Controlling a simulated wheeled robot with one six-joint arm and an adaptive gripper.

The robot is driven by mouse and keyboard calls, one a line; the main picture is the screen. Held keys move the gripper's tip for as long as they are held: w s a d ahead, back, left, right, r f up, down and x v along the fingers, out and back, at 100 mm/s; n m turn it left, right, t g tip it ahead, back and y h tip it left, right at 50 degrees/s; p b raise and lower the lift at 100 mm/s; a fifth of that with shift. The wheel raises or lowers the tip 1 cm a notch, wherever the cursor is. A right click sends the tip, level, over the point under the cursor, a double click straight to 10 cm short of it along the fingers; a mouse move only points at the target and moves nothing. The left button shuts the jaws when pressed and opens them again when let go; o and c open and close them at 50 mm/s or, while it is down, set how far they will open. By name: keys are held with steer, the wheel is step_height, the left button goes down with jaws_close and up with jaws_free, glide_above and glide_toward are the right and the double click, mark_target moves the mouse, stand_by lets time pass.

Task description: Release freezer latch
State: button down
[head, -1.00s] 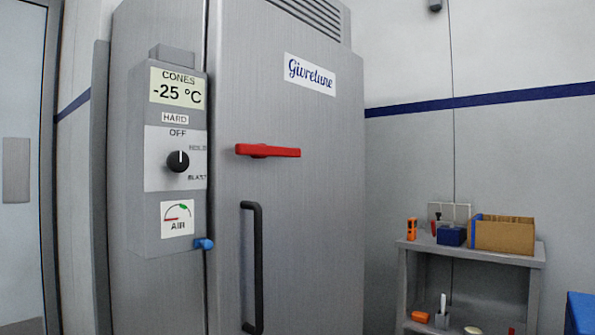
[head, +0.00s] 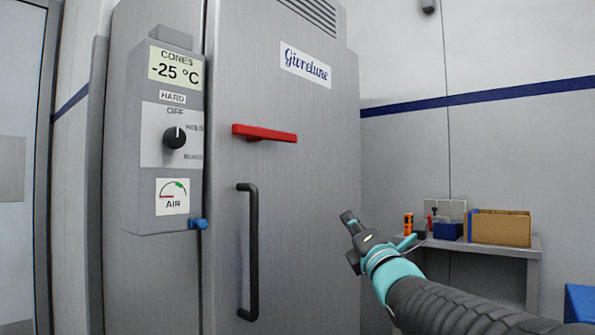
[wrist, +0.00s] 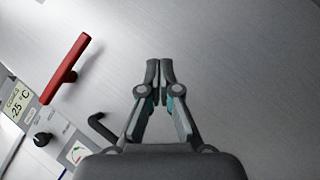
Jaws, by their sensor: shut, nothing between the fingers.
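The freezer (head: 310,190) is a tall grey metal cabinet with a closed door. Its red latch handle (head: 265,133) lies nearly level across the upper door, left of centre. In the wrist view the red latch (wrist: 66,70) shows at the upper left, slanted. A black vertical door handle (head: 253,250) is below the latch. My gripper (head: 347,216) is shut and empty, to the right of and below the latch, apart from it. In the wrist view my gripper's fingertips (wrist: 159,66) are together in front of bare door.
A control box (head: 165,140) with a dial, a -25 °C display and an air gauge is left of the door. A blue knob (head: 198,223) sticks out at its lower corner. A shelf (head: 480,245) with a cardboard box (head: 500,228) and small items stands at the right.

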steer(key=a+r+n+g+y+b, duration=0.1)
steer(key=a+r+n+g+y, duration=0.2)
steer(key=n+y, duration=1)
steer(key=a+n+g, duration=0.2)
steer(key=a+n, duration=0.1)
steer(key=n, duration=0.2)
steer(key=shift+a+r+n+y+b, duration=0.15)
steer(key=shift+a+n+y+b, duration=0.15)
steer(key=shift+y, duration=0.1)
steer(key=s+d+r+p+x, duration=0.1)
steer(key=p+x, duration=0.3)
steer(key=x, duration=0.8)
steer(key=shift+r, duration=0.8)
